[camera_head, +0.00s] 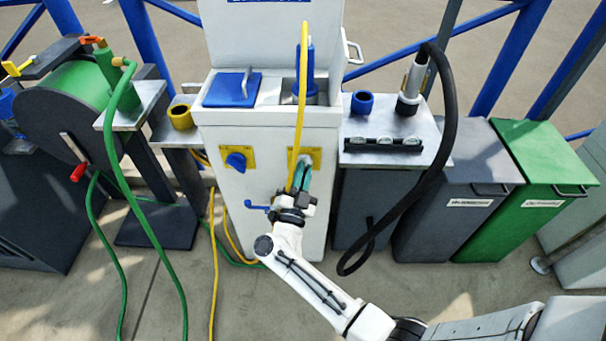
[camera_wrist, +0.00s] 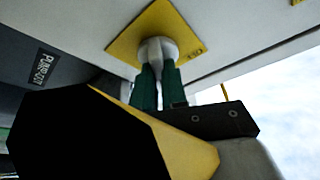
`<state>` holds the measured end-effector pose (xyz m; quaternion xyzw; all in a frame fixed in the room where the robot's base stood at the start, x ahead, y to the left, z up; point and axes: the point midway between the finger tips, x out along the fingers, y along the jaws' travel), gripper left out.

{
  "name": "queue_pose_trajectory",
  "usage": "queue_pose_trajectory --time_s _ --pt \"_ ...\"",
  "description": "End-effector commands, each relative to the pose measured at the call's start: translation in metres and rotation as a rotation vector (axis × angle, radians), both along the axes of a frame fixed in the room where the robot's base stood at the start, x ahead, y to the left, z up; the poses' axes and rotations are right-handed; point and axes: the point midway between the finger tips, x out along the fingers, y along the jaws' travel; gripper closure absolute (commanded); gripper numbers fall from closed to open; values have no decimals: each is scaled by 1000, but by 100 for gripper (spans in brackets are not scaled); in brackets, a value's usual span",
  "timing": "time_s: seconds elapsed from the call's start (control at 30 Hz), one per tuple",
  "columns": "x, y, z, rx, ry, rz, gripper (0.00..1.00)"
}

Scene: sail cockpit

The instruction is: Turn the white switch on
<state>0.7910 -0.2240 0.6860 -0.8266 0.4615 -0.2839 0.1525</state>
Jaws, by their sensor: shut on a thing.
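The white switch (camera_wrist: 155,47) is a rounded knob on a yellow square plate (camera_wrist: 124,45). In the head view this plate (camera_head: 315,153) is on the right of the white pedestal's front (camera_head: 230,205), and the switch is mostly hidden by my gripper and a yellow hose. My gripper (camera_head: 303,164) reaches up to it from below. In the wrist view the two green fingers of my gripper (camera_wrist: 158,75) are shut on the white switch, one on each side. The switch's exact turn angle is hard to tell.
A blue switch (camera_head: 236,161) on another yellow plate is to the left. A yellow hose (camera_head: 300,110) hangs close to my gripper. A black hose (camera_head: 447,120) loops down at the right. A green hose reel (camera_head: 82,85) stands left, and grey and green bins (camera_head: 545,165) stand right.

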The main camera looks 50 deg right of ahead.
Motion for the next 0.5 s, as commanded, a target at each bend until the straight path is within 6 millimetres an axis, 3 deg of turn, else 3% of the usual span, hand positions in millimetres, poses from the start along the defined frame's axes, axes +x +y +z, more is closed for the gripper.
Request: queue_pose_trajectory --time_s 0.5 --pt "0 1 0 150 -189 1 100"
